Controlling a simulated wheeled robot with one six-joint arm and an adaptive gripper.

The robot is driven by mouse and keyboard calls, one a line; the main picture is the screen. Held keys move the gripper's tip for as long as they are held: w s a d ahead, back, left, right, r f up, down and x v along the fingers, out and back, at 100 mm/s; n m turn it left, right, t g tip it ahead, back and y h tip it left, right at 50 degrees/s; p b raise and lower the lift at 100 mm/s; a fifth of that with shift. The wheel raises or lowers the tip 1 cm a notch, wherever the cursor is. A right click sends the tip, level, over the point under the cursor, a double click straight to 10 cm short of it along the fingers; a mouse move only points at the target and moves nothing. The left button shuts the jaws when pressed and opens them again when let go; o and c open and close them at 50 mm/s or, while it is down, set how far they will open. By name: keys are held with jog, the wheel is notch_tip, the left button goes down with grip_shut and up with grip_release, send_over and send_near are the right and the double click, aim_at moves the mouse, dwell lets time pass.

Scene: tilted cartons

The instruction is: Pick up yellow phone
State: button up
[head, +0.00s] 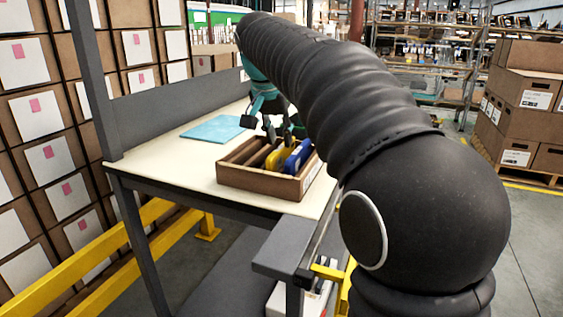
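The yellow phone (276,159) stands on edge in an open brown wooden box (240,179) on the table, beside a blue phone-like item (298,157). Only part of its yellow face shows, as the box wall and the blue item cover some of it. My gripper (279,133) is just above the box, pointing down, with its fingers apart and nothing seen between them. The fingertips are small here, and I cannot tell whether they touch the yellow phone.
The box sits on a cream table (170,160) with a grey raised back panel (180,110). A flat light-blue sheet (217,129) lies left of the box. Stacked cartons (525,100) stand at the right. My arm covers much of the middle and right.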

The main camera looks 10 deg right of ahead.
aim_at(281, 146)
jog(key=shift+x, duration=1.3)
grip_shut()
jog(key=shift+r, duration=0.15)
notch_tip(281, 146, up, 10)
jog(key=shift+p, duration=0.45)
